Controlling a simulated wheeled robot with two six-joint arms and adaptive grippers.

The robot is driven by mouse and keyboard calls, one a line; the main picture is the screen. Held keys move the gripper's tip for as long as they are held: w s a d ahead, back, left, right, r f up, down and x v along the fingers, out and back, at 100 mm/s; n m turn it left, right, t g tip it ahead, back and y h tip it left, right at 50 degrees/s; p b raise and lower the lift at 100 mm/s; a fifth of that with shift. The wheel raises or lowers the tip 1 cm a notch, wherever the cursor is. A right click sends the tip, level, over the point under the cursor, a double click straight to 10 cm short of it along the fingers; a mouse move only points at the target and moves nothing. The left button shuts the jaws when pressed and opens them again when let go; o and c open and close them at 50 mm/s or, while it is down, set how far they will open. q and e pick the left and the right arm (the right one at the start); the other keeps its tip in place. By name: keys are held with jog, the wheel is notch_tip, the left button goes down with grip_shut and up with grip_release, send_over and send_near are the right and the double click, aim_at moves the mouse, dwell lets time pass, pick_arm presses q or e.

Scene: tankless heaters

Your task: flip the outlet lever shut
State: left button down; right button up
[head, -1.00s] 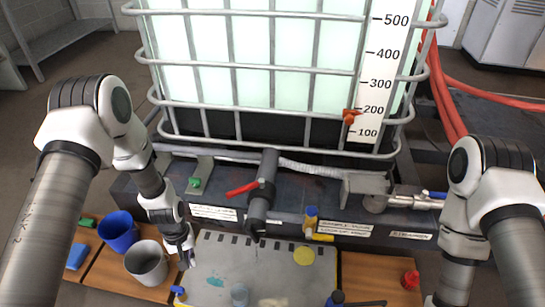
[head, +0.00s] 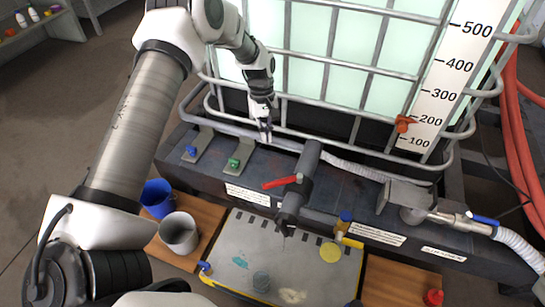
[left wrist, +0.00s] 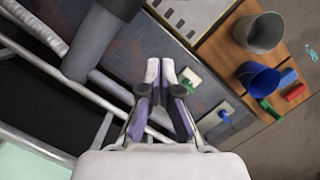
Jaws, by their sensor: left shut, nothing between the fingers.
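A red lever (head: 282,183) sticks out to the left from the dark outlet valve and pipe (head: 306,162) below the caged tank. My left gripper (head: 266,138) is shut and empty. It points down near the tank's lower rail, above and a little left of the red lever, apart from it. In the left wrist view the left gripper's fingertips (left wrist: 160,68) are close together with nothing held. The dark pipe (left wrist: 102,45) lies to their upper left there; I cannot make out the red lever in that view. My right gripper is not in view.
Plates with a green knob (head: 234,162) and a blue knob (head: 191,151) stand left of the outlet. A blue-handled valve (head: 485,220) and a yellow-handled tap (head: 350,241) are to the right. A blue bucket (head: 157,197) and grey bucket (head: 180,235) stand lower left.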

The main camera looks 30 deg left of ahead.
aim_at(280, 182)
pick_arm(q)
jog(key=s+d+f+b, duration=0.3)
jog(key=d+f+b, duration=0.1)
jog(key=f, duration=0.6)
jog(key=shift+s+d+b, duration=0.3)
jog(key=shift+s+d, duration=0.05)
jog(key=shift+s, duration=0.05)
